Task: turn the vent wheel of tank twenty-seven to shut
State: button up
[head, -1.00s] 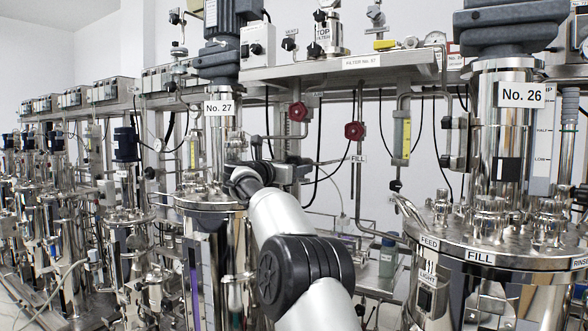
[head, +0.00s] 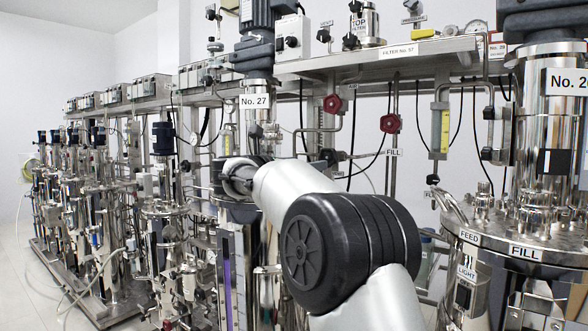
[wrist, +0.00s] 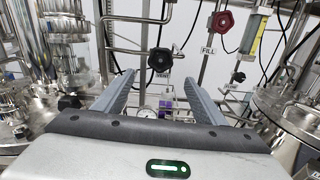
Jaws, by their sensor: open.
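Tank twenty-seven carries a "No. 27" plate (head: 254,101) in the head view, left of my arm. In the wrist view, a black handwheel (wrist: 160,59) with a "VENT" label (wrist: 162,75) under it sits on a pipe near the picture's middle. My gripper (wrist: 156,75) is open and empty. Its two fingers point forward, with the black wheel ahead, in line with the gap between them. The fingers look apart from the wheel; how far ahead it is I cannot tell. In the head view the fingers are not clearly seen.
A red handwheel (wrist: 223,22) with a "FILL" label (wrist: 207,50) is right of the vent wheel. Tank No. 26 (head: 545,110) stands at the right. Pipes and cables crowd around; floor shows at far left.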

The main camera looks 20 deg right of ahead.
jog(key=shift+v, duration=2.3)
